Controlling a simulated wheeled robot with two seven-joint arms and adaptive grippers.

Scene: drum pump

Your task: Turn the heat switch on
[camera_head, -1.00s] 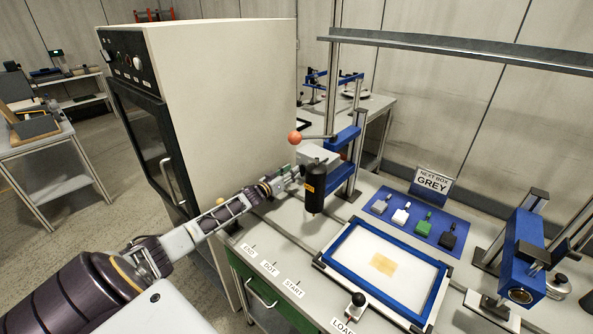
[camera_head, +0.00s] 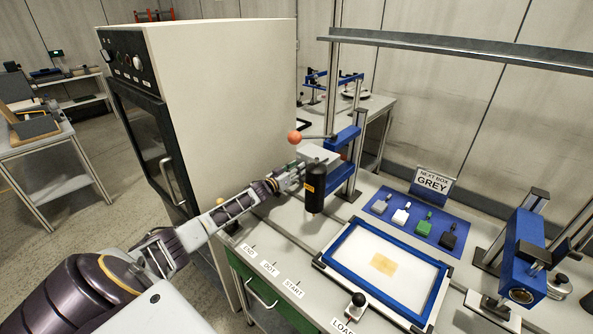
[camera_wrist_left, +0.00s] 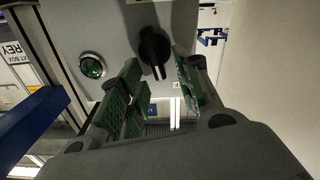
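The heat switch looks to be the black rotary knob (camera_wrist_left: 154,48) on a grey panel (camera_wrist_left: 120,25) in the left wrist view. Its handle lies nearly upright in that picture, slightly tilted. My left gripper (camera_wrist_left: 157,76) is open, with one green-padded finger on each side of the knob's lower end; I cannot tell whether either pad touches it. In the head view my left gripper (camera_head: 296,179) is beside the grey box (camera_head: 319,153) behind the black cylinder, and the knob does not show there. My right gripper is not in view.
A round green lamp or button (camera_wrist_left: 92,65) sits beside the knob. The black cylinder (camera_head: 315,186) and an orange-ball lever (camera_head: 294,137) are close to my gripper. A tall cream cabinet (camera_head: 225,100) stands to the left. A blue-framed screen tray (camera_head: 335,229) lies in front.

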